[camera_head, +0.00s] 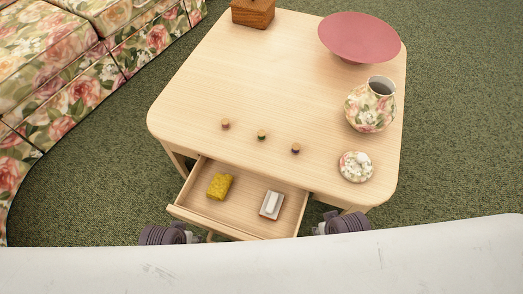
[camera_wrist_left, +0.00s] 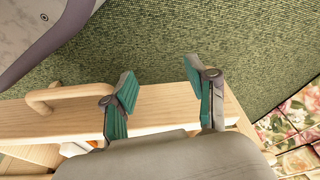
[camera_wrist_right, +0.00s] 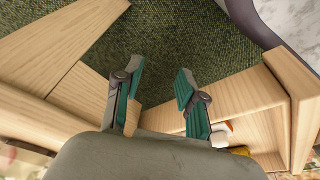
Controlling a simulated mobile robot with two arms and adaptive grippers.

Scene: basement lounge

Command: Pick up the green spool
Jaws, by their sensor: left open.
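The green spool (camera_head: 262,134) looks like the middle one of three small wooden-topped spools standing in a slanting row near the table's front edge. A pinkish spool (camera_head: 225,123) stands to its left and a dark bluish or purple spool (camera_head: 295,148) to its right. No spool shows in either wrist view. My left gripper (camera_wrist_left: 160,72) is open and empty, above the floor by the wooden drawer front. My right gripper (camera_wrist_right: 159,75) is open and empty, near the drawer's side and the table edge. Both arms sit low in front of the table, away from the spools.
The light wooden table (camera_head: 200,90) has an open drawer (camera_head: 240,205) holding a yellow sponge (camera_head: 220,186) and a white object in a small dish (camera_head: 271,204). A floral vase (camera_head: 367,111), lidded floral dish (camera_head: 356,167), pink bowl (camera_head: 358,36) and wooden box (camera_head: 253,13) stand on the table.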

